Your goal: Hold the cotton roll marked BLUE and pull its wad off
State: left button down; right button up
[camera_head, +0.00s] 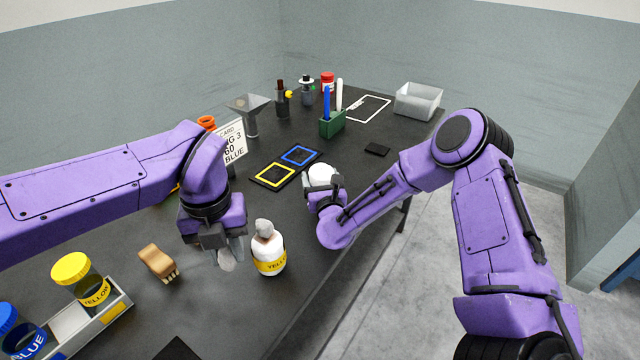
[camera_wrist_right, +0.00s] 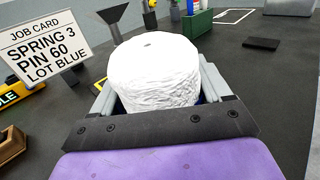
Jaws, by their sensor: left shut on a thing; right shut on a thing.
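My right gripper (camera_head: 318,190) is shut on a white cotton roll (camera_head: 322,174), near the table's right edge. In the right wrist view the roll (camera_wrist_right: 155,75) stands between the jaws with a bare top and a small dark spot on it. A sliver of blue shows low on it; its marking is otherwise hidden. My left gripper (camera_head: 226,248) is shut on a small greyish-white wad (camera_head: 227,264), apart from that roll. A second white roll marked YELLOW (camera_head: 269,255), with a grey wad (camera_head: 265,229) on top, stands just right of the left gripper.
A job card (camera_wrist_right: 45,45) reads SPRING 3, PIN 60, LOT BLUE. A mat with yellow and blue frames (camera_head: 287,168) lies behind. A wooden brush (camera_head: 157,263) and a tray (camera_head: 119,300) with yellow-lidded and blue-lidded jars are front left. A green holder (camera_head: 332,124) stands farther back.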

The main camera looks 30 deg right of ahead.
jog(key=f, duration=0.1)
jog(key=w+f, duration=0.1)
jog(key=f, duration=0.1)
jog(key=shift+w, duration=0.1)
jog(key=shift+s+r, duration=0.15)
jog(key=shift+s, duration=0.2)
jog(key=o, duration=1.4)
jog(key=shift+w, duration=0.15)
